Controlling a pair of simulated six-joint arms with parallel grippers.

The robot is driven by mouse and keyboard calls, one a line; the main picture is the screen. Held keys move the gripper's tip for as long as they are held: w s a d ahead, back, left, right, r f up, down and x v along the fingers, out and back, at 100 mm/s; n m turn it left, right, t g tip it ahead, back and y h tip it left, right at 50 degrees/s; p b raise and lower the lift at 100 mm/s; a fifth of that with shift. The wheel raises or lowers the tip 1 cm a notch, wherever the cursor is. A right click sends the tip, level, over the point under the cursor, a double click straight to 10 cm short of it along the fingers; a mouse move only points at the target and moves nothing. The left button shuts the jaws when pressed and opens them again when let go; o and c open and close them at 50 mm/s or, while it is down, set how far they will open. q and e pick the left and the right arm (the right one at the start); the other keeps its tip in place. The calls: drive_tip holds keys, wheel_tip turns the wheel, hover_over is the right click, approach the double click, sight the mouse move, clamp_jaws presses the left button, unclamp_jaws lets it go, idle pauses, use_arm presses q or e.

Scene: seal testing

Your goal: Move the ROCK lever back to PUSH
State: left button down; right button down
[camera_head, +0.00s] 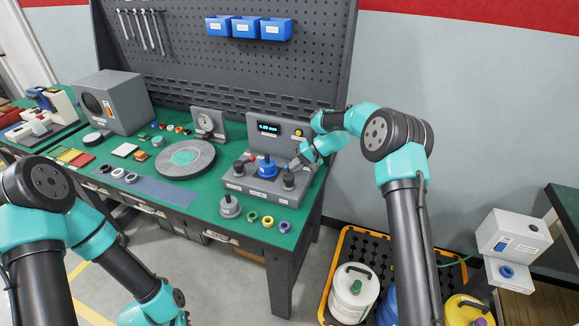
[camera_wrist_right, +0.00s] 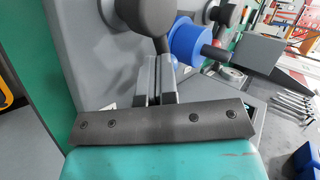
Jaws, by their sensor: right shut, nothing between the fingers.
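The grey test fixture (camera_head: 262,190) stands on the green bench with a display reading 0.00 mm. Its front block carries a dark lever at the left (camera_head: 238,168), a blue cylinder (camera_head: 267,168) in the middle and a dark lever at the right (camera_head: 288,180). The lettering is too small to tell which is marked ROCK or PUSH. My right gripper (camera_head: 299,163) is shut and empty, just behind and right of the right lever. In the right wrist view its closed fingers (camera_wrist_right: 153,68) point at a dark round knob (camera_wrist_right: 154,16), with the blue cylinder (camera_wrist_right: 186,42) beside it. Contact is unclear. My left gripper is out of frame.
A grey round plate (camera_head: 185,160) lies left of the fixture. A grey weight (camera_head: 230,207) and several coloured rings (camera_head: 268,221) lie along the bench's front edge. A dial gauge stand (camera_head: 207,124) is behind. Containers stand on the floor at the right.

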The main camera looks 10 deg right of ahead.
drive_tip(key=shift+d, duration=0.1)
idle(0.4)
drive_tip(key=shift+d, duration=0.6)
drive_tip(key=d, duration=0.2)
drive_tip(key=shift+s+d+f, duration=0.15)
drive_tip(key=shift+s+d, duration=0.05)
drive_tip(key=shift+d, duration=0.1)
drive_tip(key=w+v, duration=0.1)
drive_tip(key=v, duration=0.9)
drive_tip(key=shift+s, duration=0.3)
